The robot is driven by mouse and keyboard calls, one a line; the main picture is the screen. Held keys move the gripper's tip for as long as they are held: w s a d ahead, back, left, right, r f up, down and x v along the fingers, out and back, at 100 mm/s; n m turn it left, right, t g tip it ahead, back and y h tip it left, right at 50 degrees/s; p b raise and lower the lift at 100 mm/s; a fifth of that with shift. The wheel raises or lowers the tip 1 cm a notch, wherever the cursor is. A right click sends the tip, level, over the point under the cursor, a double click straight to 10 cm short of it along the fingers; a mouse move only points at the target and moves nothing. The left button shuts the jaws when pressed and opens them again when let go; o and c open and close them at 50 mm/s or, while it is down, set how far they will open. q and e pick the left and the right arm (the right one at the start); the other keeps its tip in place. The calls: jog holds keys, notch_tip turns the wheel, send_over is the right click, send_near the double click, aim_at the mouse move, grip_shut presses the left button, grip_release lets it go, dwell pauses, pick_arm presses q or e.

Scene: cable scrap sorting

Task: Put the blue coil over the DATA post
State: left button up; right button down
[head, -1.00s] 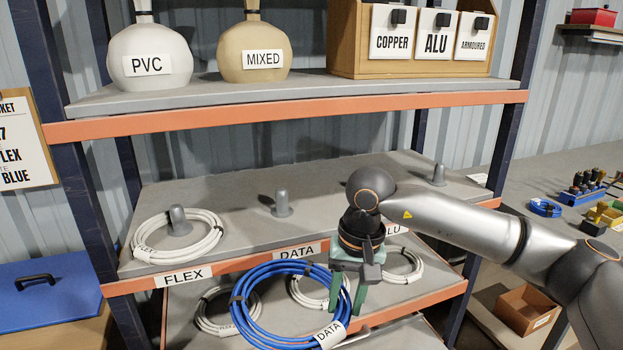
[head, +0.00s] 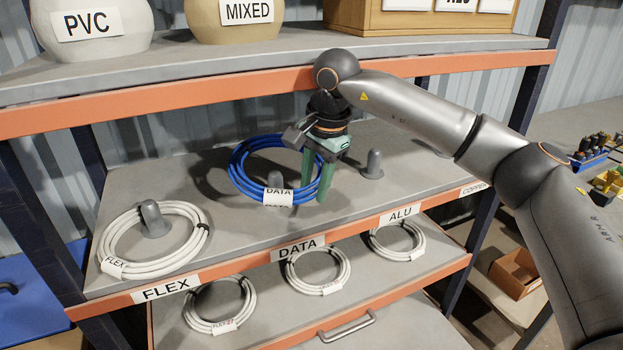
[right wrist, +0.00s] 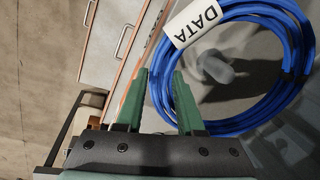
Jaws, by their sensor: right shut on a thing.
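The blue coil (head: 240,165), with a white DATA tag, is at the middle shelf above the DATA shelf label (head: 300,247). My right gripper (head: 318,195) is shut on the coil's right side in the head view. In the right wrist view, the coil (right wrist: 300,50) forms a ring beside my right gripper (right wrist: 160,78). The grey DATA post (head: 277,179) shows through the ring, partly hidden by the tag. The post (right wrist: 215,68) also appears inside the ring in the right wrist view. I cannot tell how high the coil is above the shelf. My left gripper is out of view.
A white FLEX coil (head: 110,240) lies around the FLEX post (head: 151,218) at left. The bare ALU post (head: 372,164) stands right of my gripper. Several white coils lie on the shelf below. The upper shelf edge (head: 200,104) is overhead.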

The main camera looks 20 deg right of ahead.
aim_at(311, 227)
jog(key=shift+s+f+b, duration=0.1)
jog(key=shift+f+b, duration=0.55)
jog(key=shift+f, duration=0.2)
jog(key=b+x, duration=0.3)
jog(key=x, duration=0.1)
jog(key=shift+s+d+f+b, duration=0.15)
jog(key=shift+s+b, duration=0.15)
jog(key=shift+b, duration=0.05)
jog(key=shift+f, duration=0.25)
jog(key=shift+f, duration=0.35)
dwell(0.5)
jog(key=shift+c, duration=2.2)
grip_release()
jog(key=shift+s, duration=0.1)
